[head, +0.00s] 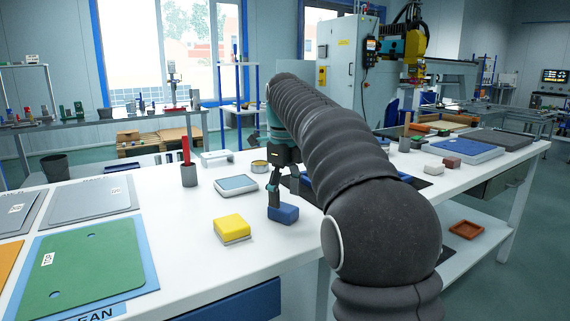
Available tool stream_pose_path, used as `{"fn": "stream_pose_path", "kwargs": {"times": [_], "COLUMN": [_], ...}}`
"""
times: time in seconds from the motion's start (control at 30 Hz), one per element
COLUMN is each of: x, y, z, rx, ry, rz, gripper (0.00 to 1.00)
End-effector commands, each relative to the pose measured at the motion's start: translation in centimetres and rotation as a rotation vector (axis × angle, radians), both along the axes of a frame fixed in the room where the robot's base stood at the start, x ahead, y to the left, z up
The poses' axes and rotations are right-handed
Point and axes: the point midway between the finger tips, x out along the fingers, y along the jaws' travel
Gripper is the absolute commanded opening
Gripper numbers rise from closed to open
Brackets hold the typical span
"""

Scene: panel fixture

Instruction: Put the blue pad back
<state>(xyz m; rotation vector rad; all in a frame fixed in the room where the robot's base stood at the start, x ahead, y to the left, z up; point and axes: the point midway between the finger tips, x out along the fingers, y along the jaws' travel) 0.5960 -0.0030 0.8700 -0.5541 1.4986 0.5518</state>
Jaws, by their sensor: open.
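The blue pad (286,215) is a small dark-blue block on the white table, near its front edge. My gripper (283,198) points down right at the pad, with its jaws open. One finger comes down at the pad's left side, and the far finger is partly hidden, so I cannot tell whether the pad is touched. A yellow pad (231,227) of similar size lies just left of it on the table.
A blue-grey flat dish (237,185), a grey cup with a red stick (189,176) and a round tin (260,167) stand behind. A green panel (85,262) lies on the left. My arm hides much of the table's middle right.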

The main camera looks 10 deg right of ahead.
Motion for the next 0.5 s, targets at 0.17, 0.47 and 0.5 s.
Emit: {"fn": "stream_pose_path", "kwargs": {"times": [0.17, 0.47, 0.5], "x": [0.1, 0.1, 0.1], "y": [0.0, 0.0, 0.0], "z": [3.6, 7.0, 7.3], "rx": [0.0, 0.0, 0.0], "ry": [-0.003, -0.001, -0.001], "rz": [0.0, 0.0, 0.0], "gripper": [0.71, 0.71, 0.71]}}
